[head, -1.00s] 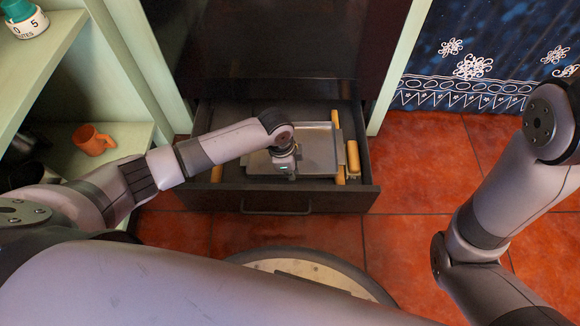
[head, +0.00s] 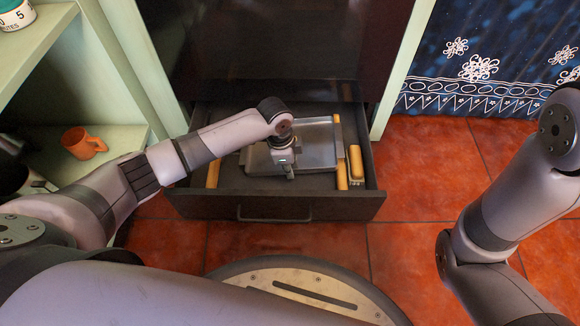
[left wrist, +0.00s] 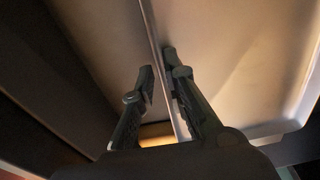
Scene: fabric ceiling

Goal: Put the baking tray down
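The grey metal baking tray (head: 318,146) is in the open drawer (head: 230,184), below my left gripper (head: 290,173). In the left wrist view, my left gripper (left wrist: 159,77) has its two fingers a little apart, one on each side of a thin tray rim (left wrist: 150,25). A narrow gap shows between the left finger and the rim; the right finger is close against it, and touching cannot be told. The gripper hides part of the tray in the head view. My right arm shows at the right, but its gripper is out of view.
Wooden rolling-pin-like pieces (head: 355,162) lie in the drawer right of the tray, and another (head: 213,172) lies left. The drawer handle (head: 275,214) faces me. An orange mug (head: 84,143) stands on the left shelf. Open red tiled floor (head: 420,170) lies at the right.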

